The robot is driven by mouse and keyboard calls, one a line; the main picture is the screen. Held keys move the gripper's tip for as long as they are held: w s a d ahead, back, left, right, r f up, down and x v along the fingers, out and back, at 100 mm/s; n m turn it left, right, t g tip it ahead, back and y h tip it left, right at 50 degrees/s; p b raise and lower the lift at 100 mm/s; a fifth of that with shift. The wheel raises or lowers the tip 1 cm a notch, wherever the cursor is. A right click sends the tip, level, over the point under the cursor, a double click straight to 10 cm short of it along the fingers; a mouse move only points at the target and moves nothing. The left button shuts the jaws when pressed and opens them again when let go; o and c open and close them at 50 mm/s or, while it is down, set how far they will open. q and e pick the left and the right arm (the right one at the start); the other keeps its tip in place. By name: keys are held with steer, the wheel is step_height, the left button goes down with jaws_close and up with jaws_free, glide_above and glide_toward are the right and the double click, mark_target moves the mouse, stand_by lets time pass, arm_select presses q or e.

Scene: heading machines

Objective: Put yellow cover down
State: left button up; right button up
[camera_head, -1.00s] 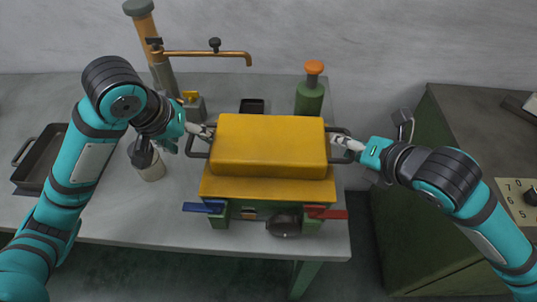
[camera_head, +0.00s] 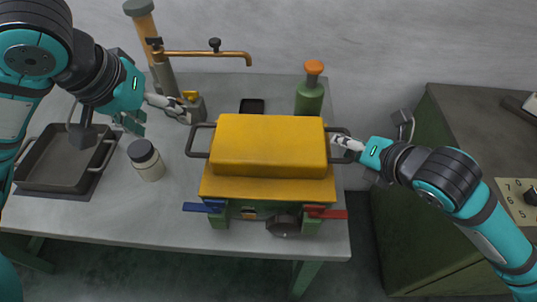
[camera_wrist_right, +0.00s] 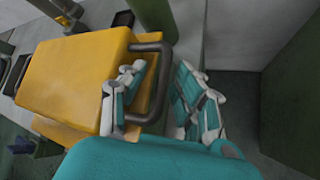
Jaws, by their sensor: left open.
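The yellow cover (camera_head: 268,142) rests level on the yellow lower body (camera_head: 268,189) of the green machine, with a dark handle on each side. My left gripper (camera_head: 168,106) is open and empty, up and left of the left handle (camera_head: 198,141) and clear of it. My right gripper (camera_head: 347,143) is at the right handle (camera_head: 341,133). In the right wrist view, the handle (camera_wrist_right: 156,85) lies between the spread fingers of my right gripper (camera_wrist_right: 162,100), one finger on the cover side and one outside, with a gap visible.
A copper pipe stand (camera_head: 165,60), a white jar (camera_head: 146,163) and a dark tray (camera_head: 60,160) are on the left of the table. A green cabinet (camera_head: 425,180) is at the right.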

steer(key=o, duration=0.8)
step_height(320, 180, up, 10)
steer(key=shift+f, duration=0.1)
stand_by(0.6)
